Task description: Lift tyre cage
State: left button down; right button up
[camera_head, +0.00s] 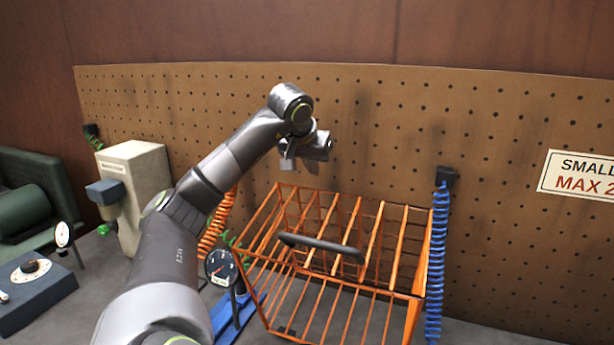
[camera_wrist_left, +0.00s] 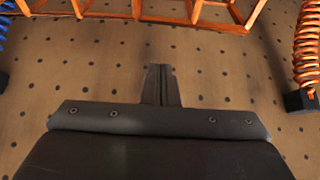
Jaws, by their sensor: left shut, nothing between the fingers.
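The tyre cage (camera_head: 399,248) is an orange wire frame with a dark bar handle (camera_head: 322,248) across its top slats. It stands on the grey bench right of centre in the head view, close to the pegboard. Its orange bars (camera_wrist_left: 140,17) also cross the top of the left wrist view. My left gripper (camera_head: 287,163) is above the cage's back left corner, apart from it and left of the handle. Its fingers (camera_wrist_left: 160,85) are together and empty in the left wrist view, with pegboard behind them. My right gripper is not in view.
A coiled blue hose (camera_head: 438,260) hangs at the cage's right side and a coiled orange hose (camera_head: 216,228) at its left. A round gauge (camera_head: 221,267) stands at its front left. A cream machine (camera_head: 137,195) is further left. The pegboard (camera_head: 500,180) rises behind.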

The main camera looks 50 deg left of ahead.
aim_at(307, 189)
pick_arm(q)
jog(key=shift+s+d+f, duration=0.25)
jog(key=shift+s+f, duration=0.2)
jog(key=shift+s, duration=0.15)
jog(key=shift+s+d+f, duration=0.2)
jog(key=shift+s+f, duration=0.2)
jog(key=shift+s, duration=0.15)
jog(key=shift+s+d, duration=0.3)
jog(key=shift+f, duration=0.15)
jog(key=shift+d, duration=0.1)
